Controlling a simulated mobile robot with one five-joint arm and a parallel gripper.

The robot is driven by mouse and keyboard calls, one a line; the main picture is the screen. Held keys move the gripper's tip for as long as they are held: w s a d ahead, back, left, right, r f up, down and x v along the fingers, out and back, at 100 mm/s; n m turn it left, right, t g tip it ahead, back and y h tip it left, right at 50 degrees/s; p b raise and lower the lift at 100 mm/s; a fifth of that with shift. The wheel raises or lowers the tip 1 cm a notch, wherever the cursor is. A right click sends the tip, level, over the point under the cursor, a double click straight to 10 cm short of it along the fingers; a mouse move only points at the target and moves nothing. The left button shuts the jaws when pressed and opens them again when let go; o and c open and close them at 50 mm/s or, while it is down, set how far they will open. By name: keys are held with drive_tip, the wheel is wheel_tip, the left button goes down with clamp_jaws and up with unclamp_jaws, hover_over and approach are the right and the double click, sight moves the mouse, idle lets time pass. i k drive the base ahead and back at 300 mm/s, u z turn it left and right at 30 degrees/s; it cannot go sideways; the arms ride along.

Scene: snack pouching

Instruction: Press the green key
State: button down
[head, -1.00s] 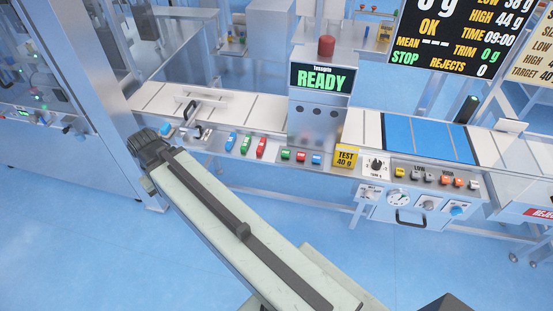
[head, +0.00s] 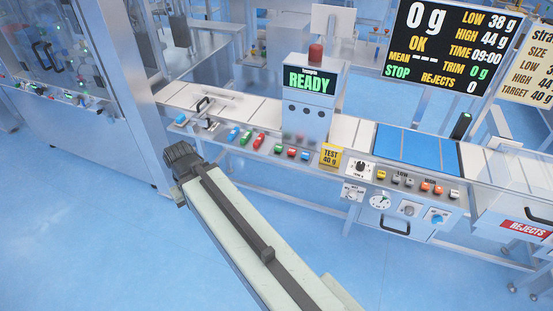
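A green key (head: 246,137) sits on the front ledge of the checkweigher, between a blue key (head: 234,133) and a red key (head: 258,141). A smaller green button (head: 279,148) is to its right, beside a small red and a small blue one. My arm reaches in from the bottom and ends at a dark joint in front of and to the left of the keys, apart from them in the picture. No gripper fingers show.
The READY display (head: 310,80) stands above the ledge, with a yellow TEST 40 g label (head: 331,155) to the right. A large board (head: 440,50) shows 0 g, OK and STOP. A metal cabinet (head: 90,130) stands at left. The blue floor in front is clear.

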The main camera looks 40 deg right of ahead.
sight(278, 147)
drive_tip(key=z, duration=0.15)
drive_tip(key=i, duration=0.9)
drive_tip(key=u, duration=0.05)
